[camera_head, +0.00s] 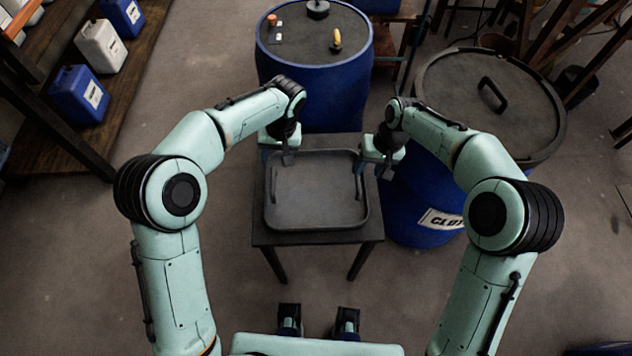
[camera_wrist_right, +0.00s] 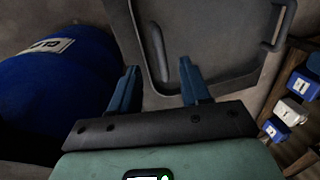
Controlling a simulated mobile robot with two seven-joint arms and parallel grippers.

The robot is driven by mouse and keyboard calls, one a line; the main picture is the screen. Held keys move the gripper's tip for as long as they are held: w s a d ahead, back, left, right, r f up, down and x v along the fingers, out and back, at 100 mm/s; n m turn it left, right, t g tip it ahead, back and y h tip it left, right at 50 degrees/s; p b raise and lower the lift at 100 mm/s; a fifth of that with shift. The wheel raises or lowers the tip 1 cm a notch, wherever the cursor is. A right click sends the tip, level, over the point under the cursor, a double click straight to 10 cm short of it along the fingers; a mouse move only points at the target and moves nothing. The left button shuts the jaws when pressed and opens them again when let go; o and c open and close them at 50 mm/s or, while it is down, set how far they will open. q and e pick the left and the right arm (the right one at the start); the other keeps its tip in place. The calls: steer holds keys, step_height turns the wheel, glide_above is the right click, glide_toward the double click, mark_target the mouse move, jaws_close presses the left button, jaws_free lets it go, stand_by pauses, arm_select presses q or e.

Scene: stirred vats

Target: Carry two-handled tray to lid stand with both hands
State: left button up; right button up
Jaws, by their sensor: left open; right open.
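The two-handled tray (camera_head: 316,222) is dark grey and lies flat on a small dark table in the middle of the head view. My left gripper (camera_head: 286,158) is open over the tray's far left corner. My right gripper (camera_head: 362,168) is open by the tray's right edge, near its far corner. In the right wrist view the tray (camera_wrist_right: 222,72) lies ahead of my open fingers (camera_wrist_right: 160,90), with a handle bar in front of the gap. I cannot tell whether either gripper touches the tray. I cannot tell which thing is the lid stand.
The small table (camera_head: 318,238) has dark legs. A blue drum (camera_head: 318,95) with small items on top stands behind it. A blue vat (camera_head: 420,215) with a dark handled lid (camera_head: 490,75) stands right. Shelves with jugs (camera_head: 78,95) line the left. Floor at left is clear.

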steer(key=r, duration=0.2)
steer(key=shift+d+r, duration=0.25)
steer(key=shift+r, duration=0.1)
steer(key=shift+f, duration=0.1)
